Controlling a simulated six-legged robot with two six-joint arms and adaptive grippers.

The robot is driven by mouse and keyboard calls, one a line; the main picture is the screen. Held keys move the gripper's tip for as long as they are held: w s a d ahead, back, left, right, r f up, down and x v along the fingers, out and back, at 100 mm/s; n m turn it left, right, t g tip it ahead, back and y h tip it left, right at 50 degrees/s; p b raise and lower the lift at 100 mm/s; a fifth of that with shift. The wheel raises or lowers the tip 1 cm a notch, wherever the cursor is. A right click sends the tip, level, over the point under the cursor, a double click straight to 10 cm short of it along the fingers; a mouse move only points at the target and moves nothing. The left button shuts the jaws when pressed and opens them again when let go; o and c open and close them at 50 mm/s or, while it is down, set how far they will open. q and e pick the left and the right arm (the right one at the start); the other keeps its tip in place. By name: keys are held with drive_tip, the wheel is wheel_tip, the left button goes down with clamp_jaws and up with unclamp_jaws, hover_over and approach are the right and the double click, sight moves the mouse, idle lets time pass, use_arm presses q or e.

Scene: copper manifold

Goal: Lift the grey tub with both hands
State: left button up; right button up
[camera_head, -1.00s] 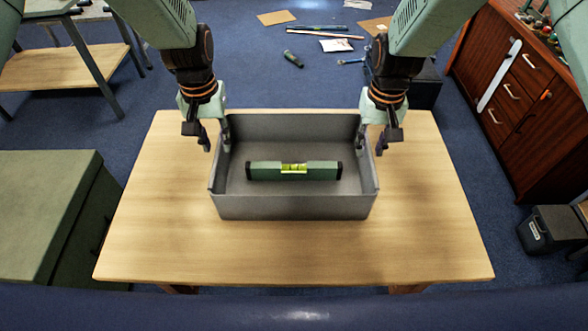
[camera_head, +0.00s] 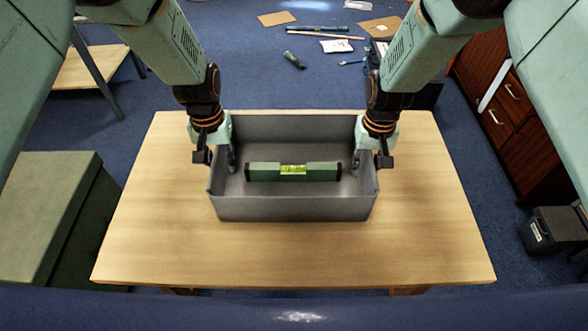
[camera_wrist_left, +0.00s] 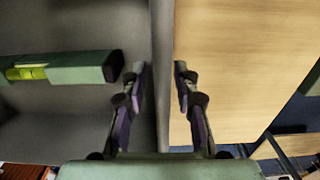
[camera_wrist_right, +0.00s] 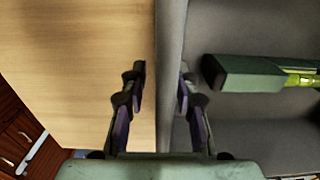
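The grey tub (camera_head: 292,208) is an open rectangular box standing on the wooden table. A green spirit level (camera_head: 292,172) with a yellow vial lies inside on its floor. My left gripper (camera_head: 219,158) is at the tub's left wall, with one finger inside and one outside. The left wrist view shows its open fingers (camera_wrist_left: 160,70) on either side of the wall rim (camera_wrist_left: 161,25), with a gap. My right gripper (camera_head: 371,160) straddles the right wall likewise. In the right wrist view its fingers (camera_wrist_right: 161,72) are open around the rim (camera_wrist_right: 171,25); contact is unclear.
The wooden table (camera_head: 300,250) is bare around the tub. A green box (camera_head: 50,215) stands at the left and a wooden drawer cabinet (camera_head: 520,110) at the right. Papers and tools lie on the blue floor behind the table.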

use_arm(q)
drive_tip(key=shift+f, duration=0.35)
use_arm(e)
drive_tip(key=shift+f, duration=0.35)
use_arm(q)
drive_tip(key=shift+a+f, duration=0.25)
use_arm(e)
drive_tip(key=shift+a+f, duration=0.15)
drive_tip(key=shift+a, duration=0.05)
use_arm(q)
drive_tip(key=shift+d, duration=0.15)
drive_tip(key=shift+c, duration=0.3)
use_arm(e)
drive_tip(key=shift+d, duration=0.1)
drive_tip(key=shift+c, duration=0.3)
use_arm(q)
drive_tip(key=shift+c, duration=0.8)
use_arm(e)
drive_tip(key=shift+c, duration=0.8)
use_arm(q)
clamp_jaws()
use_arm(e)
clamp_jaws()
